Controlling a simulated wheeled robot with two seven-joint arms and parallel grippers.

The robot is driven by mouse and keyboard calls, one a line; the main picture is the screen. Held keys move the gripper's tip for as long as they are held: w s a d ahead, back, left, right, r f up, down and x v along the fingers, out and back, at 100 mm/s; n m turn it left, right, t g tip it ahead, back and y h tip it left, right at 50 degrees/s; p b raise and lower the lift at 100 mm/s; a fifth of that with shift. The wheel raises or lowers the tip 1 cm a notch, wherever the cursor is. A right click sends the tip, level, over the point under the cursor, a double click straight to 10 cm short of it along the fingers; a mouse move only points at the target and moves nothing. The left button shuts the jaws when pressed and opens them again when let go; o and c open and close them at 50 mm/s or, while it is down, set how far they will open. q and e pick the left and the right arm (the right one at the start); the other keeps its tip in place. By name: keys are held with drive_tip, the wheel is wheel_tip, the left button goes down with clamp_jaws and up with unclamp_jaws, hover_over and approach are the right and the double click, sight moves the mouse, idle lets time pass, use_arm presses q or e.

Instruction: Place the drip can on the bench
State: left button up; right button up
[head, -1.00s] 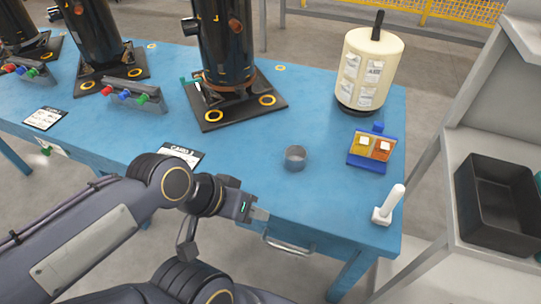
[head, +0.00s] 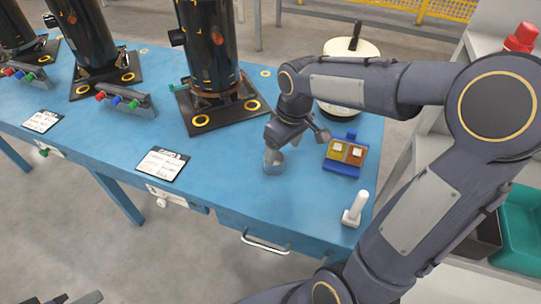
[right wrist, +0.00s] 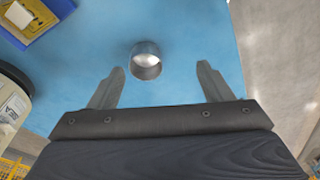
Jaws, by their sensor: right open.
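The drip can (head: 272,162) is a small grey metal cup standing on the blue bench (head: 215,185), near its front edge. My right gripper (head: 297,144) hangs over the bench close to the can and partly covers its top. In the right wrist view the can (right wrist: 147,62) shows between and beyond the two fingertips of the open right gripper (right wrist: 160,72). I see no finger touching it, and the jaws are empty. A small grey piece at the bottom left of the head view seems to be my left gripper (head: 82,298); its jaws cannot be made out.
A cream cylinder (head: 345,92) is behind my right arm. A black compressor (head: 208,50) stands behind left.

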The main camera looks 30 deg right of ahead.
drive_tip(key=n+g+p, duration=0.1)
drive_tip(key=n, duration=0.1)
hover_over(278, 167)
drive_tip(key=w, duration=0.3)
wheel_tip(278, 167, down, 3)
drive_tip(key=shift+h, duration=0.4)
wheel_tip(278, 167, down, 8)
drive_tip(key=shift+f+b, duration=0.15)
drive_tip(key=shift+b, duration=0.25)
drive_tip(key=c, duration=1.1)
use_arm(q)
drive_tip(key=shift+s+a+r, duration=0.2)
drive_tip(key=shift+r, duration=0.3)
use_arm(e)
drive_tip(key=shift+c, duration=0.2)
